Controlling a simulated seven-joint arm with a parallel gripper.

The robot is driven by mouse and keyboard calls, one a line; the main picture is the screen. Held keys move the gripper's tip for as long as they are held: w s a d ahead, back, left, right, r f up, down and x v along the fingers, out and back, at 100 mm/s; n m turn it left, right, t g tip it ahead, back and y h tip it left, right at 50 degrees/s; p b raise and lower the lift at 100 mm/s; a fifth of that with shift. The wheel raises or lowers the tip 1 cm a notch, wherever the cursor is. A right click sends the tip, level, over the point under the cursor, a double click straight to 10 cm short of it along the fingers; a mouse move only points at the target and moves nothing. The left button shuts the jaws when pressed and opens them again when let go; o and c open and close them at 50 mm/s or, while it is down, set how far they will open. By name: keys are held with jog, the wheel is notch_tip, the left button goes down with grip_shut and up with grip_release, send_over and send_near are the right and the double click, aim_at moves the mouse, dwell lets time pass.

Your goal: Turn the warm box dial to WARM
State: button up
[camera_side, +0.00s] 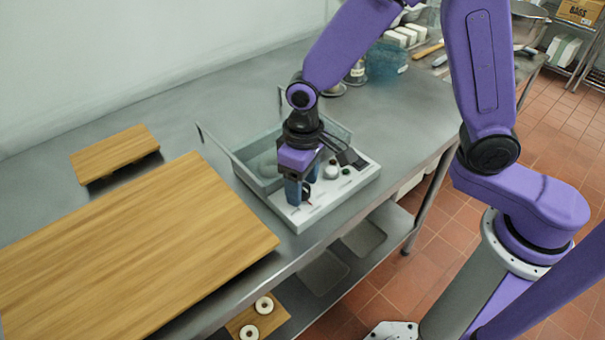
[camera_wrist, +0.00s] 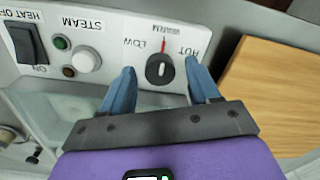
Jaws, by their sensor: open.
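The warm box dial (camera_wrist: 160,70) is a round black knob with a small white mark on a white panel (camera_wrist: 100,22). The words LOW, WARM and HOT are printed around it, and a thin red line lies between the knob and WARM. I cannot tell for sure which word the knob points to. My gripper (camera_wrist: 162,72) is open, with one blue finger on each side of the dial; whether they touch it is unclear. In the side view my gripper (camera_side: 302,186) points down at the front of the panel, and its fingers partly hide the dial.
The panel also carries a black HEAT switch (camera_wrist: 25,42), a green button (camera_wrist: 61,42) and a STEAM knob (camera_wrist: 86,60). A clear-walled tank (camera_side: 258,160) stands behind the panel. A large wooden board (camera_side: 130,250) lies left; a smaller board (camera_side: 115,152) lies farther back.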

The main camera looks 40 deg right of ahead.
aim_at(305, 186)
notch_tip(305, 186, up, 17)
jog(key=shift+d+r, duration=0.2)
dwell(0.4)
jog(key=shift+d, duration=0.1)
jog(key=s+d+f+n, duration=0.4)
jog(key=s+d, duration=0.3)
jog(key=s, duration=0.2)
jog(key=s+d+f+n, duration=0.4)
jog(key=s+d, duration=0.4)
jog(key=s, duration=0.2)
jog(key=shift+s+d, duration=0.25)
